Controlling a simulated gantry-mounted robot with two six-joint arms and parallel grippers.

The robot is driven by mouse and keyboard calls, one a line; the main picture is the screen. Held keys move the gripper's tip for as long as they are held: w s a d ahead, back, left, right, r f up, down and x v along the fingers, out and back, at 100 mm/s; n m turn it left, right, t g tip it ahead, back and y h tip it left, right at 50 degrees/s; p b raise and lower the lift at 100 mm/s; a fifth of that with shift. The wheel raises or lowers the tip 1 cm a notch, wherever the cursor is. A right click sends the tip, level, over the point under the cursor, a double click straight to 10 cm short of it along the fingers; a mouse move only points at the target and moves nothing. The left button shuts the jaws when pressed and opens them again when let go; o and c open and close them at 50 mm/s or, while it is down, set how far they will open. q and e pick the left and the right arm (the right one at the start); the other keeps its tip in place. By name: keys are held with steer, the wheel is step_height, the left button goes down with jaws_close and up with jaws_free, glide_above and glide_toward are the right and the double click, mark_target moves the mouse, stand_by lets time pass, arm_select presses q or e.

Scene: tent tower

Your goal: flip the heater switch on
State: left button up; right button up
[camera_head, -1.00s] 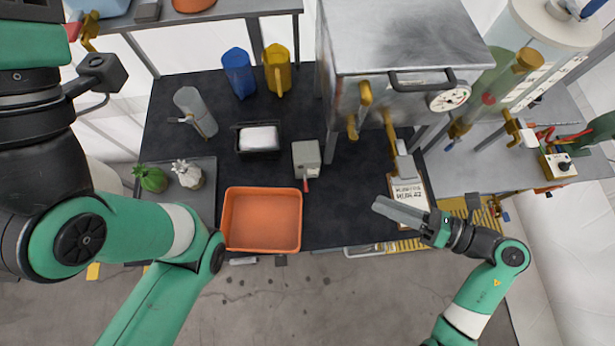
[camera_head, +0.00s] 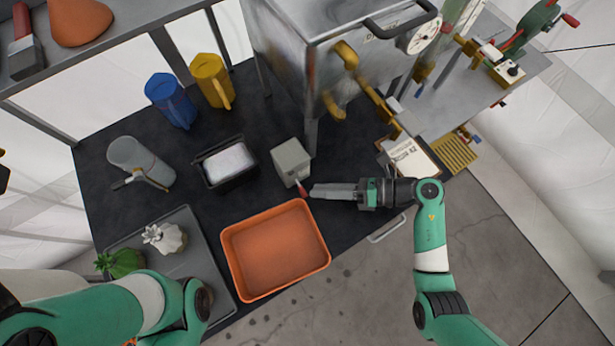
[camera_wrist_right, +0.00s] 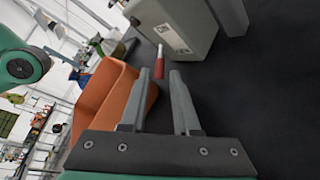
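The heater switch is a small grey box (camera_head: 291,161) with a red-tipped lever (camera_head: 302,189) on its front side, standing on the dark tabletop. In the right wrist view the grey box (camera_wrist_right: 178,25) carries a pale label, and the red lever (camera_wrist_right: 160,58) sticks out toward my fingers. My right gripper (camera_head: 314,190) is just right of the lever in the head view. In the wrist view its two fingers (camera_wrist_right: 160,74) are parted with a gap, and the lever lies just beyond the tips, roughly in line with the gap. Contact cannot be told. My left gripper is out of view.
An orange tray (camera_head: 228,262) lies just in front of the switch. A black container with a white block (camera_head: 228,160) stands to its left. A large metal cabinet (camera_head: 285,60) on legs rises behind. A clipboard (camera_head: 412,158) lies to the right.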

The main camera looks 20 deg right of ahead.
mark_target(301, 189)
steer(key=x, duration=0.4)
jaws_close()
